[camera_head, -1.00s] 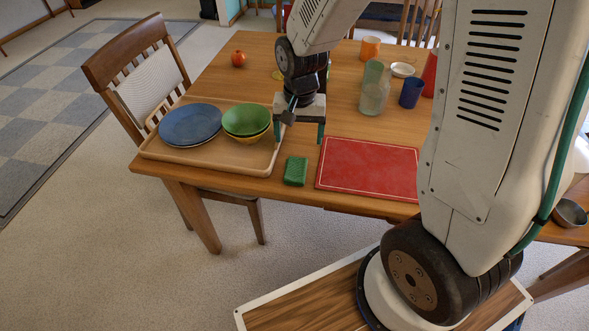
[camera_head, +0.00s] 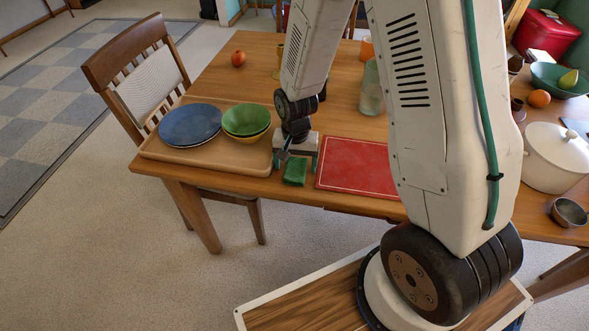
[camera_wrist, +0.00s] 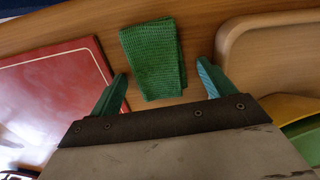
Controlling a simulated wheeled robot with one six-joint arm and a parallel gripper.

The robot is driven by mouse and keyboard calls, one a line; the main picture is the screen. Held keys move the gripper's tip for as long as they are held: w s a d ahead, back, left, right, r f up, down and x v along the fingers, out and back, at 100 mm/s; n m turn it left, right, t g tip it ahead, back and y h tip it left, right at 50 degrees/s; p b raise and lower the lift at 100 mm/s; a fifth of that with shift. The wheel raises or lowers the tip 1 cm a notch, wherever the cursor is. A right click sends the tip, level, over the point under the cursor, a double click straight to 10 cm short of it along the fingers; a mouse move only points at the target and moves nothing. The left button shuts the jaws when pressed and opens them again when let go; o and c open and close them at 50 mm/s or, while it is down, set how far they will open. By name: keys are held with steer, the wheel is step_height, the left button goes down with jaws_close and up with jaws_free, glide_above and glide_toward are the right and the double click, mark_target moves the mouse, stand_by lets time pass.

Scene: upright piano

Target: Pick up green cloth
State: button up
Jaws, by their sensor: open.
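The green cloth (camera_head: 295,172) is a small folded, textured piece lying on the wooden table near its front edge, between the tray and the red mat. My gripper (camera_head: 295,164) is open just above and behind it in the head view. In the wrist view the cloth (camera_wrist: 152,58) lies ahead of and between the two green fingers of my gripper (camera_wrist: 160,92), with a gap on each side. The cloth is not held. I cannot tell exactly how high the fingertips are above the table.
A wooden tray (camera_head: 225,168) with a blue plate (camera_head: 190,125) and a green bowl (camera_head: 246,119) is left of the cloth. A red mat (camera_head: 352,168) is close on its right. The table's front edge is just below the cloth. A white pot (camera_head: 556,158) stands at the right.

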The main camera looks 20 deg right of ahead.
steer(key=c, duration=1.1)
steer(key=shift+o, duration=0.2)
steer(key=shift+r, duration=0.1)
